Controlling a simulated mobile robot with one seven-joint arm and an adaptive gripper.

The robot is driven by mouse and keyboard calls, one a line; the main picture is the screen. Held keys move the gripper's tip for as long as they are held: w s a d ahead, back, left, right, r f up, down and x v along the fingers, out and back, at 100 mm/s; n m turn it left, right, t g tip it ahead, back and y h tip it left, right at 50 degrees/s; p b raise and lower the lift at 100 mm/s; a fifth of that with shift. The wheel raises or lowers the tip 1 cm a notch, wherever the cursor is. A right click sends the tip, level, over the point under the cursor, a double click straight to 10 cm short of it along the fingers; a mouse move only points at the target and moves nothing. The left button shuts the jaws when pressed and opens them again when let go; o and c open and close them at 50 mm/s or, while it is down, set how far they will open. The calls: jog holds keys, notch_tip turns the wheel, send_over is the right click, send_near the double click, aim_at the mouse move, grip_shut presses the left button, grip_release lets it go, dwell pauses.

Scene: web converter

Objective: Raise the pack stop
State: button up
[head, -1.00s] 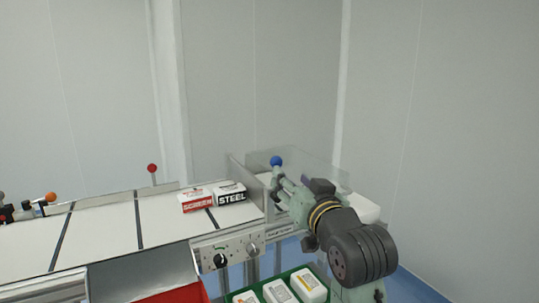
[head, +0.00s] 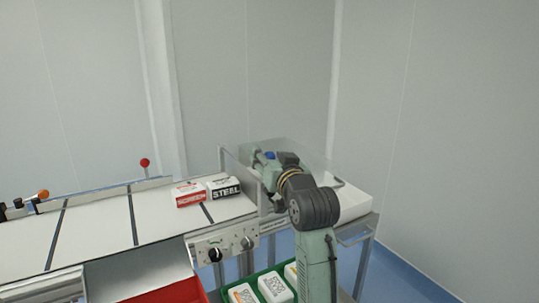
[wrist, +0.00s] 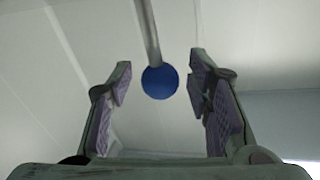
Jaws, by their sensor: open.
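In the wrist view the knob (wrist: 160,82) lies between the two open fingers of my gripper (wrist: 160,70), with a gap on each side. Its rod runs up from it in that picture. My gripper (head: 258,157) is by the knob in the head view. A upright plate (head: 238,168) stands across the belt's end beside it; whether this is the pack stop I cannot tell.
A red-and-white box (head: 188,195) and a black-and-white "STEEL" box (head: 223,188) sit on the conveyor (head: 95,228) left of the plate. A panel with dials (head: 222,247) is in front. A green crate (head: 254,278) holds white packs below. A clear cover surrounds the end.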

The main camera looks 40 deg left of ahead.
jog(key=shift+c, duration=0.3)
grip_shut()
dwell(0.3)
dwell(0.3)
